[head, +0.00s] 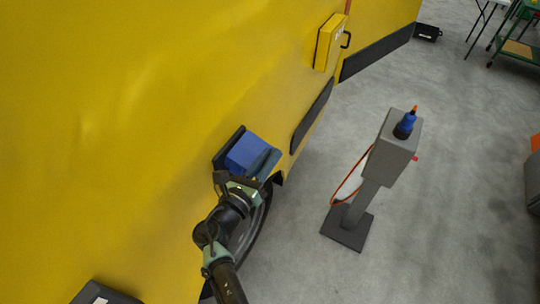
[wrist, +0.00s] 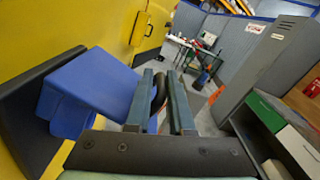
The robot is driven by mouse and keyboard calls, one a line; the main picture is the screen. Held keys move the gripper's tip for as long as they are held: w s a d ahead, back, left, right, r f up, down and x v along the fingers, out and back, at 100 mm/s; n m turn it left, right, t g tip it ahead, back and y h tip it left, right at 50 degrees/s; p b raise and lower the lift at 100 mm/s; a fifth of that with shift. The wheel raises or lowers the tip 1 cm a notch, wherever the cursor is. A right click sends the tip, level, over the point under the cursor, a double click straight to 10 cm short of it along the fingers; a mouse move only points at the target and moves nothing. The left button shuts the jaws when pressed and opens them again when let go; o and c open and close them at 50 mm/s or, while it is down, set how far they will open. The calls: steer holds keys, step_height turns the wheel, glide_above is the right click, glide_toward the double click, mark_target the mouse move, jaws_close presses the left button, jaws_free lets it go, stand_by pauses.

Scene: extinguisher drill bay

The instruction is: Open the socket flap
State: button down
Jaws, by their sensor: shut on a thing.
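The socket on the yellow vehicle side has a black backing plate (head: 226,148) and a blue flap (head: 247,153) standing out from it. In the wrist view the blue flap (wrist: 95,85) is left of my fingers, with the black plate (wrist: 30,110) behind it against the yellow wall. How far the flap is swung open I cannot tell. My gripper (head: 266,164) is at the flap's lower right side. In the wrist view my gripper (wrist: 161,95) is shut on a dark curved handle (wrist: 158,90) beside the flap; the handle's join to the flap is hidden.
A grey post (head: 375,180) with a blue and orange connector (head: 405,123) on top and an orange cable stands to the right. A yellow box (head: 330,42) is on the vehicle side. A wheel (head: 250,225) is below the socket. Grey floor is clear around the post.

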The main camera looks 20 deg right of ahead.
mark_target(261, 152)
steer(key=shift+w+a+r+p, duration=0.15)
steer(key=shift+w+r+p, duration=0.15)
steer(key=shift+r, duration=0.35)
steer(key=shift+w+a+r+p, duration=0.15)
steer(key=shift+r+p, duration=0.2)
steer(key=shift+r, duration=0.3)
steer(key=c, duration=0.9)
jaws_free()
steer(key=shift+w, duration=0.1)
steer(key=shift+a, duration=0.1)
steer(key=shift+s+a, duration=0.3)
steer(key=shift+a, duration=0.15)
steer(key=b+v, duration=0.2)
steer(key=v, duration=1)
steer(key=shift+d, duration=0.1)
